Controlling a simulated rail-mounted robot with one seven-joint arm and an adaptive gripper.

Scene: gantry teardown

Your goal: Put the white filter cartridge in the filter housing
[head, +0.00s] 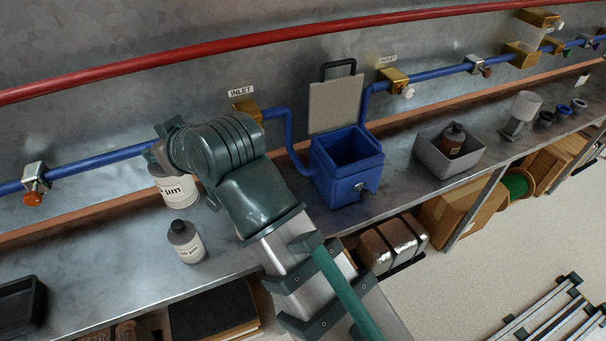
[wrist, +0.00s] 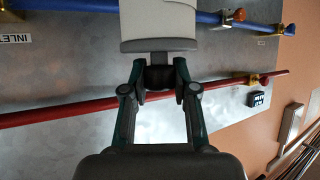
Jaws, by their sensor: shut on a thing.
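The white filter cartridge (head: 172,190), with dark "µm" lettering, is at the left of the bench in the head view, partly hidden by my arm. In the wrist view its pale body (wrist: 158,18) is cut off by the top edge. My gripper (wrist: 160,80) is shut on the dark knob at the cartridge's end. I cannot tell whether the cartridge touches the bench. The filter housing (head: 345,187) is a blue open-topped box to the right of my arm. Its beige lid (head: 335,104) stands raised behind the opening, with a black handle on top.
Blue pipe with brass valves (head: 247,110) runs along the wall, below a red pipe (head: 200,48). A grey bin (head: 433,160) with a brown bottle is right of the housing. A black tray (head: 22,307) sits front left.

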